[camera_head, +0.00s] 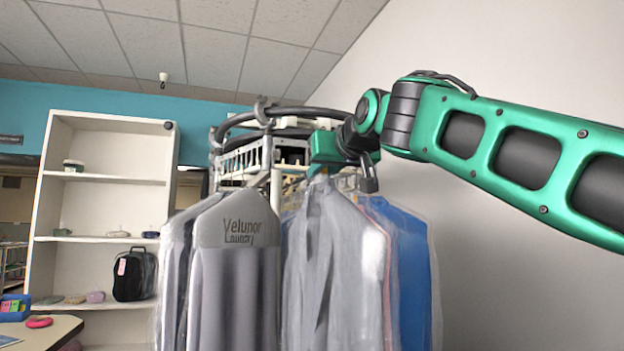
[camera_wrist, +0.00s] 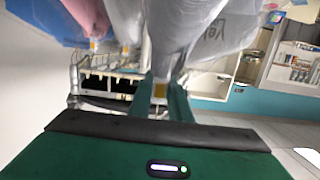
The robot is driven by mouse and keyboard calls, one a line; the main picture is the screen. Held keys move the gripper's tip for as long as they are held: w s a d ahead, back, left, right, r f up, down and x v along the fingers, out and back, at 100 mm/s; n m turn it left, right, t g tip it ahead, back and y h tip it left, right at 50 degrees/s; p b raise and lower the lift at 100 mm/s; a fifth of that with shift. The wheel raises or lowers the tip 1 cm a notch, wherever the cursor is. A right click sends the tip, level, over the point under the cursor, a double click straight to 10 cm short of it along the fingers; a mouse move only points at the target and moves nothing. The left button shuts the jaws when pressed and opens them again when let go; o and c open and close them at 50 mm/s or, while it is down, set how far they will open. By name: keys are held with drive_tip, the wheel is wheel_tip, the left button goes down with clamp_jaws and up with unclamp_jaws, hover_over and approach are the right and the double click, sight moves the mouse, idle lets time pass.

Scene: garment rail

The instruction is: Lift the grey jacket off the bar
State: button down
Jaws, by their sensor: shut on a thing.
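The grey jacket (camera_head: 335,270), in a clear plastic cover, hangs in the middle of the head view, directly below my gripper (camera_head: 318,168). In the wrist view, which looks upside down, my gripper's green fingers (camera_wrist: 160,92) are closed at the hanger neck above a pale grey cover (camera_wrist: 188,30). My gripper is shut on the jacket's hanger. The bar (camera_head: 285,112) is a dark curved rail just above and behind it. The hanger hook is mostly hidden by my gripper, so I cannot tell whether it touches the bar.
Garments marked "Velunor Laundry" (camera_head: 240,235) hang close on the left. A blue garment (camera_head: 410,265) and a pink-edged one hang close on the right. A white shelf unit (camera_head: 105,190) with a black bag (camera_head: 134,275) stands at the left. The right side has a bare wall.

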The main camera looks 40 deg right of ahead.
drive_tip(key=shift+f+v, duration=0.2)
drive_tip(key=shift+v, duration=1.1)
drive_tip(key=shift+f+v, duration=0.2)
drive_tip(key=shift+v, duration=1.1)
drive_tip(key=shift+f+v, duration=0.2)
drive_tip(key=shift+v, duration=1.1)
drive_tip(key=shift+s, duration=0.15)
